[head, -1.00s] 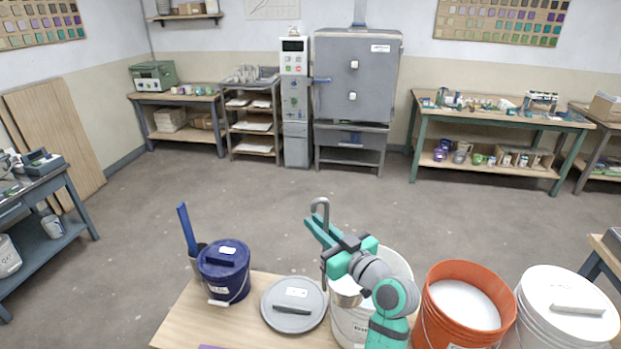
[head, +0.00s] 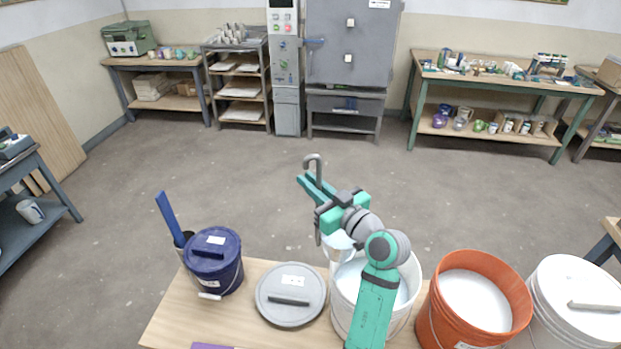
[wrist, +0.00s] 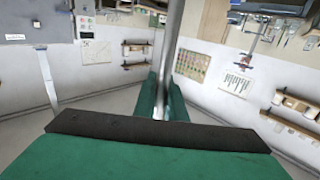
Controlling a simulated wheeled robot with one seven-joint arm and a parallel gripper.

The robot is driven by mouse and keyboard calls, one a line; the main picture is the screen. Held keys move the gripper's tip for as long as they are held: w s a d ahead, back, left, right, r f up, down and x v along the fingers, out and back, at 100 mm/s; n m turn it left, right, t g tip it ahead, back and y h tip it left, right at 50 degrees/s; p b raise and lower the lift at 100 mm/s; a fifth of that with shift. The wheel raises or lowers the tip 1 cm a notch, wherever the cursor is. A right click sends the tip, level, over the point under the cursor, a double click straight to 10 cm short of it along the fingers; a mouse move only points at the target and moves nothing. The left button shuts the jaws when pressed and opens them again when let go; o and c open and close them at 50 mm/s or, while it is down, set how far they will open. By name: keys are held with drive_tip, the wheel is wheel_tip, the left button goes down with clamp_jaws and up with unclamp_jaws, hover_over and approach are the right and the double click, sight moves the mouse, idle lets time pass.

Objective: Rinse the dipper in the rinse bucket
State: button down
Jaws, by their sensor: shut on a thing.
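My gripper (head: 314,188) is shut on the upright metal handle of the dipper (head: 313,160), whose hooked top sticks up above the fingers. In the wrist view the handle (wrist: 172,60) runs between my green fingers. The dipper's pale cup (head: 338,240) hangs at the far left rim of an open white bucket (head: 345,318), partly hidden by my wrist; whether it touches the rim is unclear. This bucket holds whitish liquid (head: 352,282). An orange bucket (head: 440,322) to its right also holds white liquid. I cannot read which is the rinse bucket.
A grey lid (head: 290,285) lies left of the white bucket on the wooden table (head: 175,322). A lidded blue bucket (head: 214,262) and a dark holder with a blue-handled tool (head: 170,218) stand at left. A lidded white bucket (head: 570,285) is far right. Floor beyond is clear.

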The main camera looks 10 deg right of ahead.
drive_tip(key=s+d+m+t+y, duration=0.1)
drive_tip(key=s+d+m+t, duration=0.1)
drive_tip(key=d, duration=0.5)
drive_tip(key=shift+f+m+t, duration=0.3)
drive_tip(key=shift+m+t, duration=0.2)
drive_tip(key=shift+m, duration=0.2)
idle(0.4)
drive_tip(key=shift+s, duration=0.1)
idle(0.4)
